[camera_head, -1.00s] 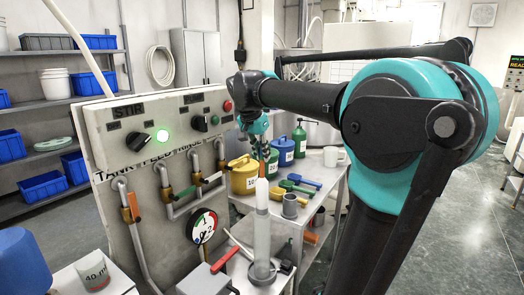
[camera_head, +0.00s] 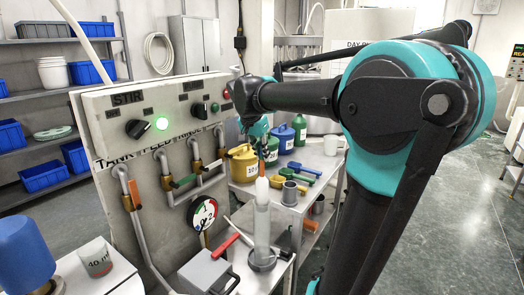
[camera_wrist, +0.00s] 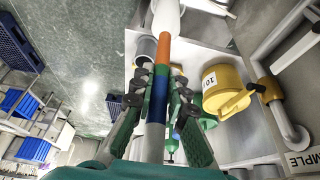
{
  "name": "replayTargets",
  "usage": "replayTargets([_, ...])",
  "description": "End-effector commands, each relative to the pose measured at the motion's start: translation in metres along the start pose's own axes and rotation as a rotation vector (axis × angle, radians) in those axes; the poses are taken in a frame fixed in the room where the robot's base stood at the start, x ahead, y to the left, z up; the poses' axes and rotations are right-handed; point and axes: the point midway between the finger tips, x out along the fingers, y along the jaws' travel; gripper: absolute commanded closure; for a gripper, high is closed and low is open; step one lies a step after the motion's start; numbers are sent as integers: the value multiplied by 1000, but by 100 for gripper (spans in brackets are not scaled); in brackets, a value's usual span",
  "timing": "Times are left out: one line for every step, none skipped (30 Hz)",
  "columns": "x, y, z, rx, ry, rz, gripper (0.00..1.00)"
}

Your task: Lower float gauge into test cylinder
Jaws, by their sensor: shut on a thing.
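The float gauge shows in the head view as an orange stem above a white bulb (camera_head: 262,188). In the wrist view its stem has an orange band (camera_wrist: 163,50) and a blue band (camera_wrist: 158,95), with the white bulb at the far end. My gripper (camera_wrist: 161,88) is shut on the stem near the blue band. In the head view my gripper (camera_head: 262,146) is above the clear test cylinder (camera_head: 262,228), which stands upright on a dark round base. The gauge hangs nearly upright, bulb down, in line with the cylinder mouth. I cannot tell whether the bulb tip is inside.
A control panel (camera_head: 110,115) with pipes and a dial gauge (camera_head: 203,212) stands close to the left. A grey box with a red handle (camera_head: 226,245) sits beside the cylinder. Behind are a yellow pot (camera_head: 243,167), green and blue jugs, scoops and a grey cup (camera_head: 290,193).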

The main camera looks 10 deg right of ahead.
Motion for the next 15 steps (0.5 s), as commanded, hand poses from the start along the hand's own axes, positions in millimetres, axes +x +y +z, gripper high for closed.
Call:
replayTargets([2, 0, 1, 0, 0, 0, 100])
replayTargets([4, 0, 1, 0, 0, 0, 100])
replayTargets([5, 0, 2, 0, 0, 0, 100])
replayTargets([6, 0, 3, 0, 0, 0, 100])
replayTargets([8, 0, 3, 0, 0, 0, 100])
replayTargets([9, 0, 4, 0, 0, 0, 100])
replayTargets([10, 0, 4, 0, 0, 0, 100])
replayTargets([12, 0, 5, 0, 0, 0, 100])
replayTargets([14, 0, 5, 0, 0, 0, 100])
replayTargets([15, 0, 6, 0, 0, 0, 100])
replayTargets([16, 0, 6, 0, 0, 0, 100])
replayTargets([18, 0, 7, 0, 0, 0, 100])
replayTargets([19, 0, 8, 0, 0, 0, 100])
replayTargets([20, 0, 8, 0, 0, 0, 100])
replayTargets([22, 0, 9, 0, 0, 0, 100])
